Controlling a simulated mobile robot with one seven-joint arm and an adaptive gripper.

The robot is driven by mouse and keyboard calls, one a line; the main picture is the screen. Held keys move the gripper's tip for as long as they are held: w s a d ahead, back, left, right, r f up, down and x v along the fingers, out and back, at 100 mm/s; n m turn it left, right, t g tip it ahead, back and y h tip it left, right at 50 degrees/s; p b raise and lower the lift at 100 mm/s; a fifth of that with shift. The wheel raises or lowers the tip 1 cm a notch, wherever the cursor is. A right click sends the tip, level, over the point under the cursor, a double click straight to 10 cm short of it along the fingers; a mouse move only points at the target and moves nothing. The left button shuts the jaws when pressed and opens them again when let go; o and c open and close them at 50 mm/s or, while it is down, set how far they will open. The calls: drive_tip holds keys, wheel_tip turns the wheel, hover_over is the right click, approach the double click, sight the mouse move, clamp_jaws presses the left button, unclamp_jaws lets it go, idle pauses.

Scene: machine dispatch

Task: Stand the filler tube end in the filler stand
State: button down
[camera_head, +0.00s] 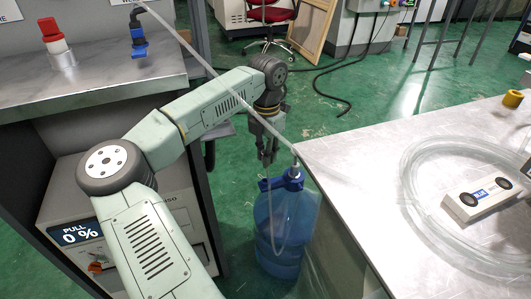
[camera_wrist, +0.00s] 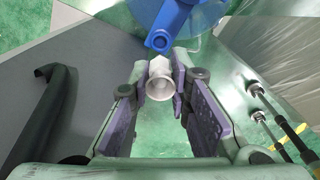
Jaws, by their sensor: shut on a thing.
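My gripper (camera_head: 267,156) hangs beside the bench corner, just above and left of a blue water jug (camera_head: 280,225). In the wrist view my gripper (camera_wrist: 163,88) is shut on a white round tube end (camera_wrist: 159,88), its open mouth facing the camera. A blue spout-like part (camera_wrist: 160,42) lies just beyond it. In the head view a thin pale tube (camera_head: 215,75) runs from the top left to the bench corner, near a small white piece (camera_head: 296,163) above the jug's neck. I cannot tell which thing is the filler stand.
A red-topped white fitting (camera_head: 57,45) and a blue valve (camera_head: 138,40) are at the left metal bench (camera_head: 100,78). The right bench (camera_head: 355,165) carries a coiled clear hose (camera_head: 412,190) and a white box (camera_head: 483,200).

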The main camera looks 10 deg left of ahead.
drive_tip(key=shift+f+b, duration=1.3)
drive_tip(key=shift+f, duration=1.05)
drive_tip(key=shift+f+b, duration=0.6)
drive_tip(key=shift+f, duration=0.5)
drive_tip(key=c, duration=1.4)
unclamp_jaws()
drive_tip(key=o, duration=0.4)
drive_tip(key=shift+r, duration=0.2)
drive_tip(key=shift+r+p, duration=2.05)
drive_tip(key=shift+r, duration=0.85)
